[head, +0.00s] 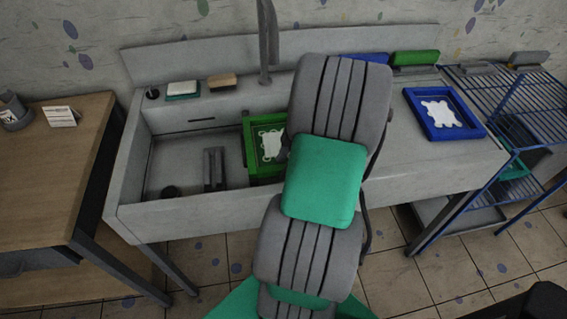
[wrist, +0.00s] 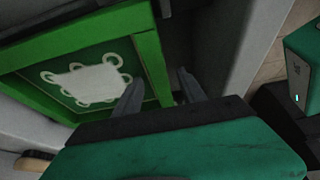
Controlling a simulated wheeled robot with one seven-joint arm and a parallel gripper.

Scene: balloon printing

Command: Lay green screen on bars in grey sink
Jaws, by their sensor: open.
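The green screen (head: 252,150), a bright green frame with a white cloud-like print, is at the right part of the grey sink (head: 170,215), partly hidden by my arm. Grey bars (head: 213,168) stand in the sink, left of the screen. I cannot tell whether the screen rests on bars. In the wrist view the screen (wrist: 150,50) fills the upper left. My gripper (wrist: 160,92) is open there, with its two fingertips apart near one side of the frame. Whether they touch it is unclear. In the head view my arm hides the gripper.
A blue screen (head: 413,105) lies on the counter to the right. A blue wire rack (head: 535,115) stands at the far right. A tap (head: 268,45) rises behind the sink. Sponges (head: 222,81) lie on the back ledge. A wooden table (head: 50,165) stands at the left.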

